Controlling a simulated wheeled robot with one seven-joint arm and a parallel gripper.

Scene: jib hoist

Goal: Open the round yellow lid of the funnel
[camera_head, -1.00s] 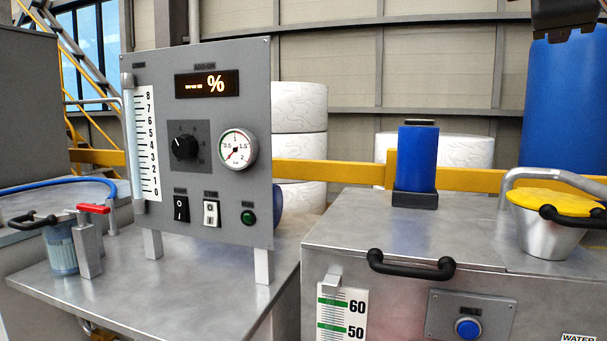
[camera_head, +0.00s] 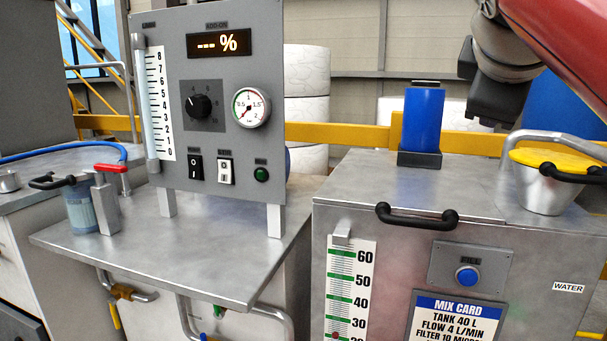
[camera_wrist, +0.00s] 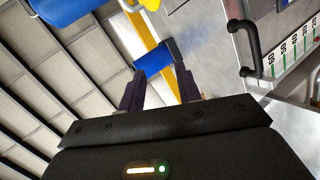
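The funnel (camera_head: 541,192) is a grey metal cone at the right of the head view, on the tank top. Its round yellow lid (camera_head: 560,163) lies closed on it, with a black handle (camera_head: 572,174) at the front. A bent metal pipe passes close behind the lid. My gripper (camera_head: 482,92) hangs in the air, up and to the left of the lid, clear of it. In the wrist view my gripper (camera_wrist: 160,82) has its two dark fingers apart with nothing held between them.
A blue cylinder (camera_head: 423,118) in a dark holder stands on the tank top (camera_head: 360,190), left of the funnel. A black handle (camera_head: 417,217) sits on the tank's front edge. A grey control panel (camera_head: 214,140) stands at the left. The tank top between cylinder and funnel is clear.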

